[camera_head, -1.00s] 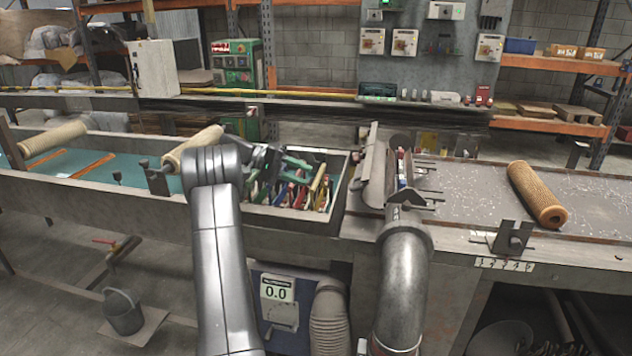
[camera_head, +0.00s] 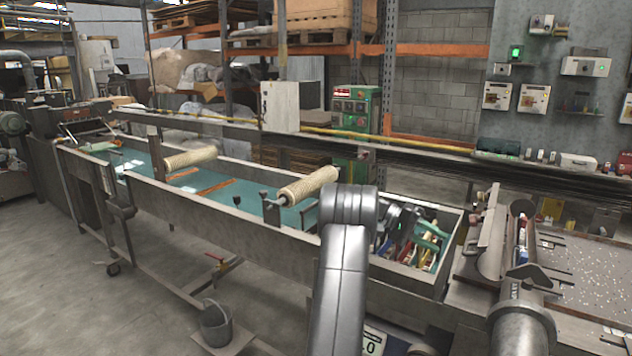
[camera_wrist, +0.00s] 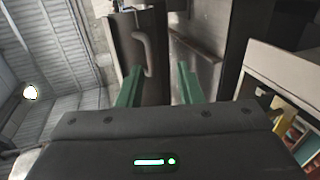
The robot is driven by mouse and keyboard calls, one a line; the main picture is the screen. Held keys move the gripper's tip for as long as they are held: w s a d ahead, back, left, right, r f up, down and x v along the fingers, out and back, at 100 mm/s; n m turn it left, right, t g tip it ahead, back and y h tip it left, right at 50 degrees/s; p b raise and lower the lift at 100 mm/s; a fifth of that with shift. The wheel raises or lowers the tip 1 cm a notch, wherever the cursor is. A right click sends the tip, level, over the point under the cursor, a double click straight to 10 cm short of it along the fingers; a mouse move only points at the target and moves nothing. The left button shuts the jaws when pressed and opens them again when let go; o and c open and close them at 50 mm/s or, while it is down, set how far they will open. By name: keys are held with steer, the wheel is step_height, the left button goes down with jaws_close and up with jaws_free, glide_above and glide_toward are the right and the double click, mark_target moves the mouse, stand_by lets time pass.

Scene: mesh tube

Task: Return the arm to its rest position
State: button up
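My arm (camera_head: 345,260) rises in the lower middle of the head view, bent at a grey elbow. My gripper (camera_head: 428,236) is partly hidden behind the elbow, with its green fingers in front of or above the tool bin. In the wrist view my gripper (camera_wrist: 160,72) shows two green fingers standing apart, with nothing held between them. A dark metal housing with a handle (camera_wrist: 146,50) lies beyond the fingers. How far it is from them I cannot tell.
A tool bin (camera_head: 452,262) with coloured tools lies right of my elbow. A long trough (camera_head: 215,208) with teal liquid and mesh tubes (camera_head: 308,186) runs left. A pipe (camera_head: 520,325) stands at right.

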steer(key=x, duration=0.6)
steer(key=shift+s+d+p, duration=0.25)
steer(key=shift+d+p, duration=0.05)
steer(key=shift+p, duration=0.05)
steer(key=shift+f, duration=0.1)
steer(key=b+v, duration=0.1)
steer(key=v, duration=1.3)
steer(key=s+d+f+y+p, duration=0.1)
steer(key=s+d+p, duration=0.2)
steer(key=s+d, duration=0.4)
steer(key=d, duration=0.4)
steer(key=shift+s+d+f+t+p, duration=0.25)
steer(key=shift+s+d+t+p, duration=0.05)
steer(key=shift+s+d+t, duration=0.1)
steer(key=shift+a, duration=0.1)
